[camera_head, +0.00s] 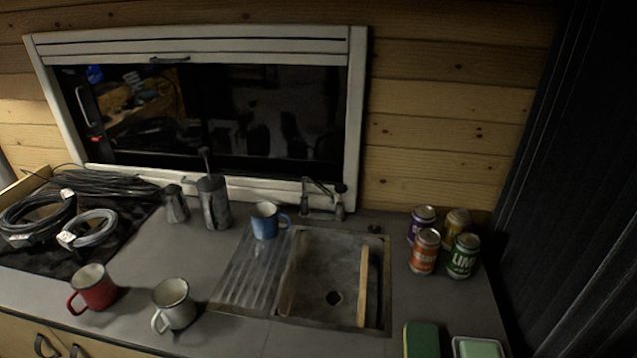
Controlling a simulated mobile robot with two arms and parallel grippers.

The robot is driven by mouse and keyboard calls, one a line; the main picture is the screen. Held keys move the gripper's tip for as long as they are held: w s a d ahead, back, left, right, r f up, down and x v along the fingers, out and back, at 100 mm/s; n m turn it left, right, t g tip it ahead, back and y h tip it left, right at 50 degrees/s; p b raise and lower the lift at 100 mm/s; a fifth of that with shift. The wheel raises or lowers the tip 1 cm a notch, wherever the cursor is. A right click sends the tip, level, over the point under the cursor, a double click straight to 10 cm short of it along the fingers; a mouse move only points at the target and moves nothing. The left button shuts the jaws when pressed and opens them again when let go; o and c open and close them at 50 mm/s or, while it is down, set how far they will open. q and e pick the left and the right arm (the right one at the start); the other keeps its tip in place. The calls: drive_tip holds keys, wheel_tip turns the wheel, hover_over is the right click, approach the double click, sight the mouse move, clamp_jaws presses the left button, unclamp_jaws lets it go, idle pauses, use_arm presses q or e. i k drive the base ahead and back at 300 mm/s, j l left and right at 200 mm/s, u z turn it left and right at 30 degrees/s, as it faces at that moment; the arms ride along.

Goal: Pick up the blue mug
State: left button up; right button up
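The blue mug (265,222) stands upright at the back of the sink's ribbed drainboard (250,275), with its white inside showing and its handle pointing right. A red mug (92,288) and a white mug (173,304) stand upright near the counter's front edge at the left, both with handles toward the lower left. Neither of my grippers shows in the head view.
The sink basin (325,285) lies right of the drainboard, with a faucet (325,195) behind it. A grey press pot (213,203) and a small pot (175,204) stand left of the blue mug. Several cans (425,252) stand right; coiled cables (38,215) lie far left.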

sight(265, 215)
drive_tip(key=i+j, duration=0.15)
drive_tip(key=j, duration=0.2)
drive_tip(key=j+z, duration=0.2)
drive_tip(key=z, duration=0.2)
drive_tip(key=j+z, duration=0.25)
drive_tip(key=z, duration=0.15)
drive_tip(key=j+z, duration=0.25)
drive_tip(key=z, duration=0.15)
drive_tip(key=i, duration=0.05)
